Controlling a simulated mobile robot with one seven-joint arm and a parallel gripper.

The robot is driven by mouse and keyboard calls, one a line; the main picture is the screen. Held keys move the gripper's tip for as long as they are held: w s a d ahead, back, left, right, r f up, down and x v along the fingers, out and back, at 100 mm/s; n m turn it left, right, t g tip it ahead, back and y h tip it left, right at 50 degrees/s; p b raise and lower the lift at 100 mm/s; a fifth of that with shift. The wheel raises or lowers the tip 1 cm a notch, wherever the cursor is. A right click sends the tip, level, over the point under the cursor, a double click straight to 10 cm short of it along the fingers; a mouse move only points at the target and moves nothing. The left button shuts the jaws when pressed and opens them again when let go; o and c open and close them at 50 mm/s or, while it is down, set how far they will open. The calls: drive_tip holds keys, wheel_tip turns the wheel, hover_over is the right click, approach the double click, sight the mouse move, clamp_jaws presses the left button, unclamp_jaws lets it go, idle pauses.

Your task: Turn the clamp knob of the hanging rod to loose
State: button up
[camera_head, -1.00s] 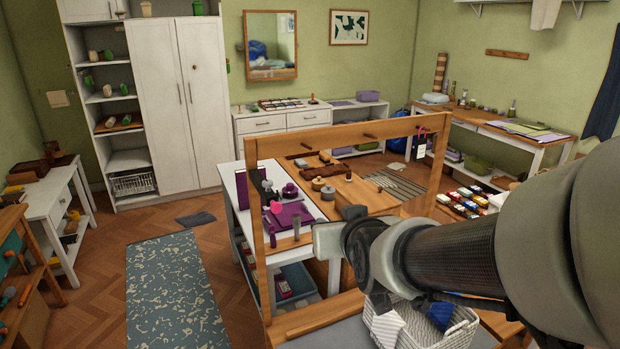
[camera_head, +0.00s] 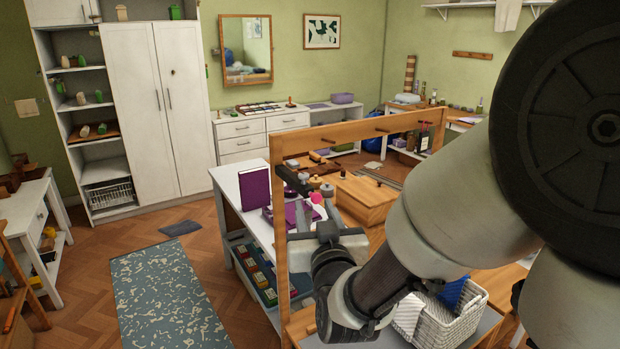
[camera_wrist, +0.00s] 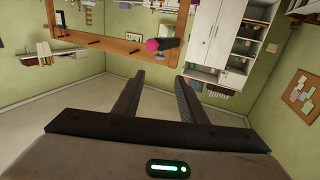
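The pink clamp knob (camera_wrist: 152,44) sits at the end of a short dark cylinder (camera_wrist: 170,42) beside the wooden frame's bar in the wrist view. The knob also shows as a small pink spot in the head view (camera_head: 316,198), close to my fingers. My gripper (camera_wrist: 160,75) is open and empty, with two dark fingers apart. In the wrist view the knob lies just beyond the fingertips, between their lines, and appears untouched. Which way the knob is turned cannot be told. My arm hides part of the frame in the head view.
A white basket (camera_head: 458,325) with cloths is below my arm. Open floor with a patterned rug (camera_head: 165,300) lies left.

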sight(305, 177)
drive_tip(key=p+x, duration=0.3)
drive_tip(key=x, duration=1.4)
drive_tip(key=shift+w+d, duration=0.1)
drive_tip(key=shift+w, duration=0.15)
drive_tip(key=shift+c, duration=0.3)
clamp_jaws()
